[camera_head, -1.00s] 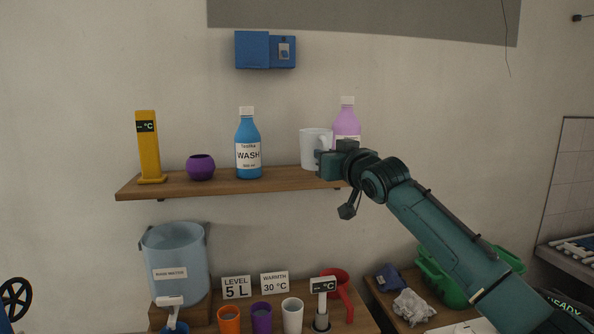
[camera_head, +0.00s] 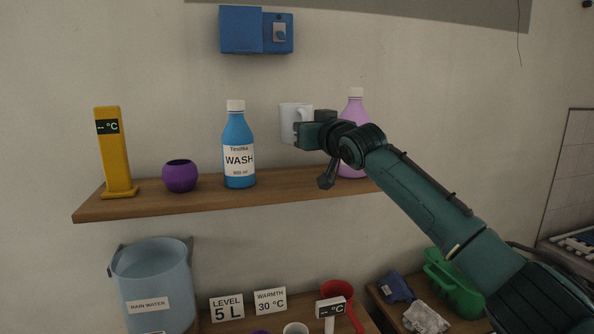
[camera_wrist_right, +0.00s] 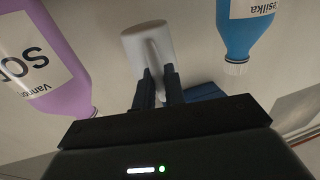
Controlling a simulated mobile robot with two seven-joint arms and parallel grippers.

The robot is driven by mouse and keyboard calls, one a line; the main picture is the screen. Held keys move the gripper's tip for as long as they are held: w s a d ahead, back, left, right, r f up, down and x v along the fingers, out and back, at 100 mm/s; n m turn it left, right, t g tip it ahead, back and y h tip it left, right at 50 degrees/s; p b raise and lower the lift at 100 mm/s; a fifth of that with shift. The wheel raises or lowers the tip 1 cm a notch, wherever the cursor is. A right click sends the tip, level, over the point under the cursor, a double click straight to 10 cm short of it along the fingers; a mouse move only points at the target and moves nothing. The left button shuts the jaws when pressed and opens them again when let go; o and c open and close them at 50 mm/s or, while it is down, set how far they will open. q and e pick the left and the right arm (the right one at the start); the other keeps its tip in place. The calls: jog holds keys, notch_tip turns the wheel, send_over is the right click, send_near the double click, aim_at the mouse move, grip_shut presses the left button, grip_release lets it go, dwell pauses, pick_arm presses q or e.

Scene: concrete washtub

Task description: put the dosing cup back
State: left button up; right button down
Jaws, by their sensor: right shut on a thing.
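My right gripper (camera_head: 310,128) is shut on the handle of a white cup (camera_head: 292,124). The cup is held upright in the air above the wooden shelf (camera_head: 290,185), between the blue WASH bottle (camera_head: 238,150) and the pink bottle (camera_head: 355,110). In the right wrist view, the fingers (camera_wrist_right: 158,88) close on the handle of the white cup (camera_wrist_right: 148,45); that picture is upside down. The cup touches neither bottle. No label marks any cup as the dosing cup. My left gripper is not in view.
A yellow thermometer stand (camera_head: 112,150) and a round purple pot (camera_head: 180,176) stand on the shelf's left part. Shelf space right of the WASH bottle is bare. Below are a rain water bucket (camera_head: 152,280), two signs and several cups. A blue box (camera_head: 255,30) hangs above.

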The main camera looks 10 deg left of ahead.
notch_tip(320, 180, down, 8)
jog(key=shift+d+f+p, duration=0.1)
jog(key=shift+p, duration=0.3)
jog(key=shift+f, duration=0.1)
jog(key=c, duration=1.5)
grip_release()
jog(key=shift+s, duration=0.1)
jog(key=b+v, duration=0.3)
jog(key=v, duration=0.9)
jog(key=shift+f, duration=0.1)
